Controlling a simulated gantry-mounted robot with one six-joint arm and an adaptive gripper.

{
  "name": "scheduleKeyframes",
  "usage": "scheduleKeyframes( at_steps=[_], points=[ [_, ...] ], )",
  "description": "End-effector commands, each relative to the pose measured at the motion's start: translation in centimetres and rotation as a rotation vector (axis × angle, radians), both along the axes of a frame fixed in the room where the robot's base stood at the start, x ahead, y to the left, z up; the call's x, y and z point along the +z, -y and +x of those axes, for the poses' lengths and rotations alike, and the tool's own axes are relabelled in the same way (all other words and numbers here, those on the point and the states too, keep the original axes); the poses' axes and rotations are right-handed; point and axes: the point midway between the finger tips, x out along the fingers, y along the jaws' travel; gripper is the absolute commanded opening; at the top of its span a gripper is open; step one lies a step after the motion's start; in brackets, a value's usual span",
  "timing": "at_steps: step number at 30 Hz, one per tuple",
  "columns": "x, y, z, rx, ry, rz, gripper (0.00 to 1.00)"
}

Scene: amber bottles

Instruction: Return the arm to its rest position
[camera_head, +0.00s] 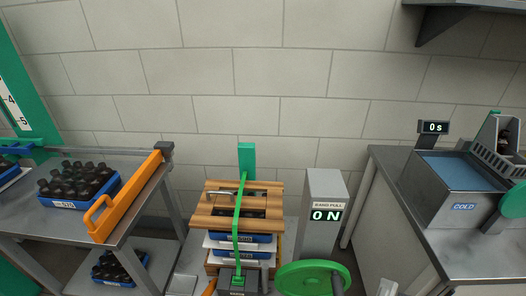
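My gripper does not show in the head view, and I cannot make out any part of my arm for certain. A stack of blue trays (240,252) stands at the bottom middle under a slatted wooden lid (212,208). A green band (239,222) runs over the lid from a green upright (247,158) at the back to a dark block (238,284) at the front. A metal handle sits on the lid's left part. The stack's lower part is cut off by the frame edge.
A grey post (325,190) reads "BAND PULL ON", beside a green handwheel (313,279). At left, a metal cart (60,222) holds amber bottles (78,180) in a blue tray, with an orange bar (125,200). At right stands a cold bath (463,170), its display reading "0s".

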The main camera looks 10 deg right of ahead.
Motion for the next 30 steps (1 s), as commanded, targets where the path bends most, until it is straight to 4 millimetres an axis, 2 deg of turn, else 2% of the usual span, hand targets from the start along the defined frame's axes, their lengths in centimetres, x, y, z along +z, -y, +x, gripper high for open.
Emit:
scheduleKeyframes(
  at_steps=[1, 2, 3, 5, 6, 8, 9, 11, 12, 13, 15, 27, 30],
  points=[
    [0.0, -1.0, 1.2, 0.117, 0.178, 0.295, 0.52],
    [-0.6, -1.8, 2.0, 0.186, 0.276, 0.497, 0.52],
    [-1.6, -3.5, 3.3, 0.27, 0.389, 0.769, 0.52],
    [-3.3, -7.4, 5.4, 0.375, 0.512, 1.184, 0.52],
    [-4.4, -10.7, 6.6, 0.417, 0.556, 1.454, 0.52],
    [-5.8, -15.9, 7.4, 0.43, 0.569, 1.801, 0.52],
    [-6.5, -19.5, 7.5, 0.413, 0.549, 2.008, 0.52],
    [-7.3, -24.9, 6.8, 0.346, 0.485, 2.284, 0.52],
    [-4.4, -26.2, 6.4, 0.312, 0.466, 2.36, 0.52],
    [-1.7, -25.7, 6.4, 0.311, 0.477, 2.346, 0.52],
    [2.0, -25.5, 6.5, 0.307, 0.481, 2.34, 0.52],
    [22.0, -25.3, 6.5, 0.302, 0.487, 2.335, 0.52],
    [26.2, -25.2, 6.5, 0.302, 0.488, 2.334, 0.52]
  ],
)
